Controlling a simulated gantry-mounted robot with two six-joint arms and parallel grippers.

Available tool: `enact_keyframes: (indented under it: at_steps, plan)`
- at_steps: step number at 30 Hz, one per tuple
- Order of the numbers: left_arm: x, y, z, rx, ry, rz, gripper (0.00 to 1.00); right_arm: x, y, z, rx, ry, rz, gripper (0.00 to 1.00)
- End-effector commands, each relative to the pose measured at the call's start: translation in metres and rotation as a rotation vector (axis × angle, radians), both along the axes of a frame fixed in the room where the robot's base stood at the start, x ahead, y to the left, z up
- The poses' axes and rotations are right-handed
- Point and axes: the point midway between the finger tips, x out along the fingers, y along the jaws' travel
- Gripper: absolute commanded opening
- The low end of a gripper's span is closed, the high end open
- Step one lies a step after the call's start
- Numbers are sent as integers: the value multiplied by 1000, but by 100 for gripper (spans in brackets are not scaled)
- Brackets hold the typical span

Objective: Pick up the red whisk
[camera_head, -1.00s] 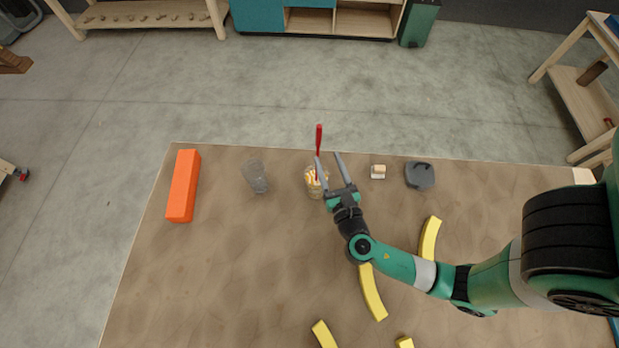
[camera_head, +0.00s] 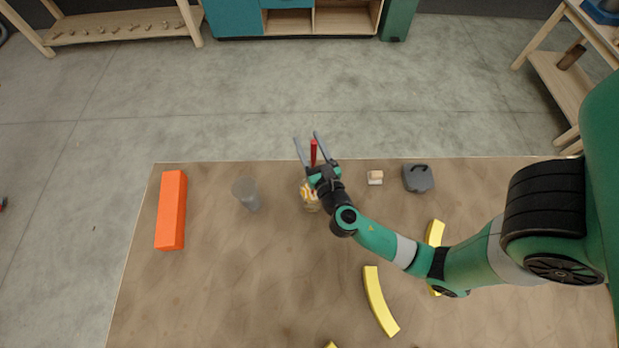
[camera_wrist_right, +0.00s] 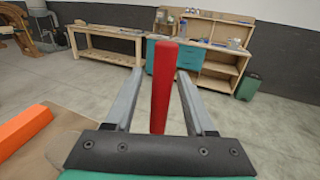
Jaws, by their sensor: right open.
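The red whisk (camera_head: 313,153) stands upright near the far edge of the table, and only its red handle shows. It seems to rise from a clear jar with pale contents (camera_head: 309,197), which my arm partly hides. My right gripper (camera_head: 309,137) is open, with its two grey fingers one on each side of the red handle. In the right wrist view the handle (camera_wrist_right: 163,88) stands between the fingers, with a gap on both sides. My left gripper is not in view.
A clear glass (camera_head: 246,194) stands left of the jar, and an orange block (camera_head: 171,210) lies further left. A small pale object (camera_head: 375,177) and a dark grey item (camera_head: 418,178) lie to the right. Yellow curved pieces (camera_head: 380,302) lie nearer on the brown table (camera_head: 220,290).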

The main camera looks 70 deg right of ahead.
Motion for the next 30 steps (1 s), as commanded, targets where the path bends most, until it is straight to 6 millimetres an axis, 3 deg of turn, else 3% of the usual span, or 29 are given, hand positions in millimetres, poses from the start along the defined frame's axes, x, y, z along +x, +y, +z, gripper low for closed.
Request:
enact_keyframes:
  at_steps: [5,14,30]
  plan:
    - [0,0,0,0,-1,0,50,0,0,0,1,1,1,53]
    - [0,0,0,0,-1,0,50,0,0,0,0,0,1,0]
    - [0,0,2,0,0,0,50,0,0,3,0,-1,0,0]
